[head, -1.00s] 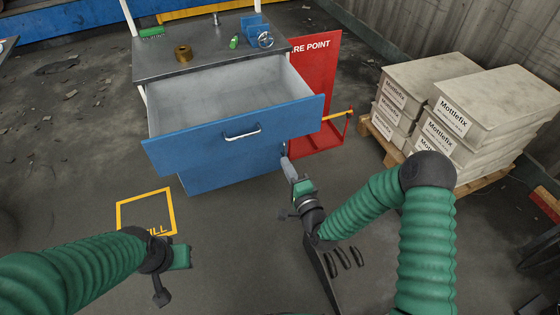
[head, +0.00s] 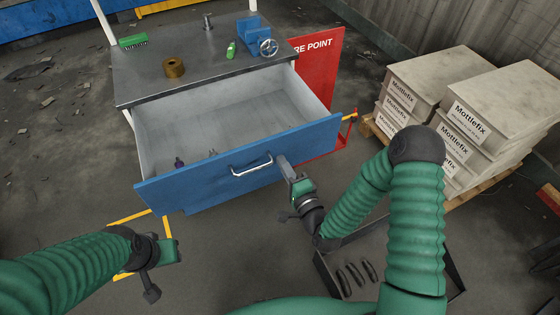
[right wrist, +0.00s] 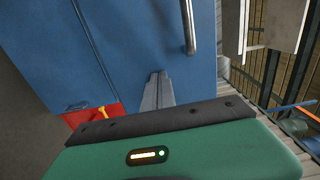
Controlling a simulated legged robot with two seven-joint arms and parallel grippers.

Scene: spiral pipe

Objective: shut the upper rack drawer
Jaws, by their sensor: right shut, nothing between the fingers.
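The upper rack drawer (head: 310,137) has a blue front with a metal handle (head: 252,166) and stands pulled out under the grey worktop. Inside it lie a small purple item (head: 179,162) and a small grey one. My right gripper (head: 282,160) is shut and empty, at the drawer front just right of the handle. In the right wrist view its fingertips (right wrist: 158,76) are close to the blue front (right wrist: 130,45), below the handle (right wrist: 189,28); I cannot tell if they touch. My left gripper (head: 168,250) is at lower left, apart from the rack; its fingers are unclear.
The worktop (head: 140,85) holds a brown ring (head: 173,67), a green brush (head: 133,41), a green item (head: 231,49) and a blue vise (head: 254,38). A red fire-point stand (head: 320,65) is at the right. Stacked Mottlefix boxes (head: 440,90) stand further right. A dark tray (head: 452,268) lies low.

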